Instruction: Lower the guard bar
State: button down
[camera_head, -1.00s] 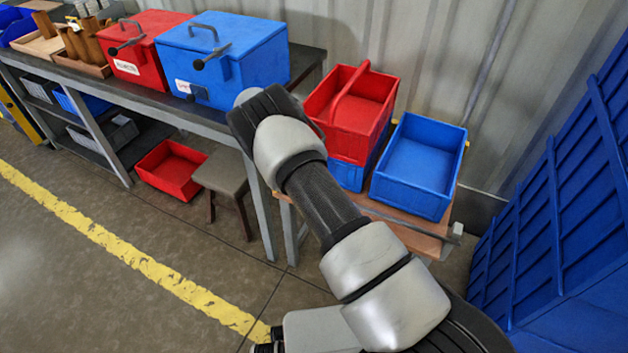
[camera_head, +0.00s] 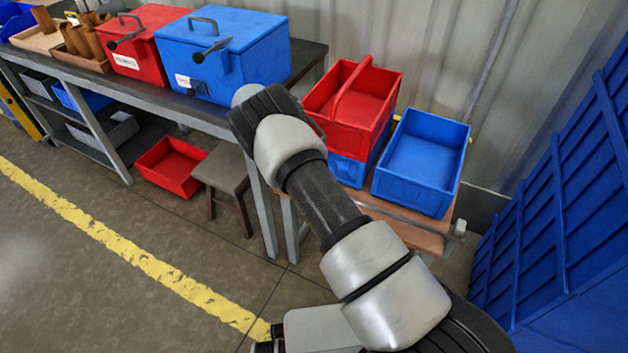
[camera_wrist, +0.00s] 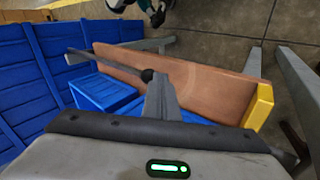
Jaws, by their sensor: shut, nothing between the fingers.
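A thin grey bar (camera_head: 410,219) runs along the front edge of a small wooden bench (camera_head: 400,234), below the bins, with a pale knob at its right end. I take it to be the guard bar. It looks low, at about the height of the board. My gripper is hidden behind my own arm in the head view. In the wrist view my gripper (camera_wrist: 158,82) is shut and empty, in front of the wooden board (camera_wrist: 185,82). A dark rod with a black ball end (camera_wrist: 147,75) shows beside the fingertips; I cannot tell whether they touch.
A red bin (camera_head: 375,82) with a handle is stacked on a blue one. Another blue bin (camera_head: 421,158) stands beside it. A blue lidded box (camera_head: 245,60) and a red lidded box (camera_head: 135,60) stand on the long bench. A blue ribbed panel (camera_head: 560,210) closes the right side.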

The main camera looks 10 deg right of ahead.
jog(key=v, duration=0.6)
jog(key=shift+r+p, duration=0.25)
jog(key=shift+p, duration=0.05)
jog(key=s+d+r+n+t+y, duration=0.1)
jog(key=s+d+r+y, duration=0.15)
jog(key=r, duration=0.65)
jog(key=s+d+r+n+t+y, duration=0.1)
jog(key=s+d+r, duration=0.25)
jog(key=r, duration=0.55)
jog(key=s+d+r+n+t+y, duration=0.1)
jog(key=s+d+r+t+y, duration=0.15)
jog(key=r, duration=0.65)
jog(key=s+d+r+n+t, duration=0.1)
jog(key=s+r+n+t, duration=0.15)
jog(key=s, duration=0.95)
jog(key=s+r+n+t, duration=0.2)
jog(key=s+n, duration=0.1)
jog(key=s, duration=0.8)
notch_tip(320, 180, up, 23)
jog(key=p, duration=2.3)
jog(key=shift+d+y, duration=0.15)
jog(key=shift+y, duration=0.15)
jog(key=shift+s+m, duration=0.1)
jog(key=shift+m, duration=0.15)
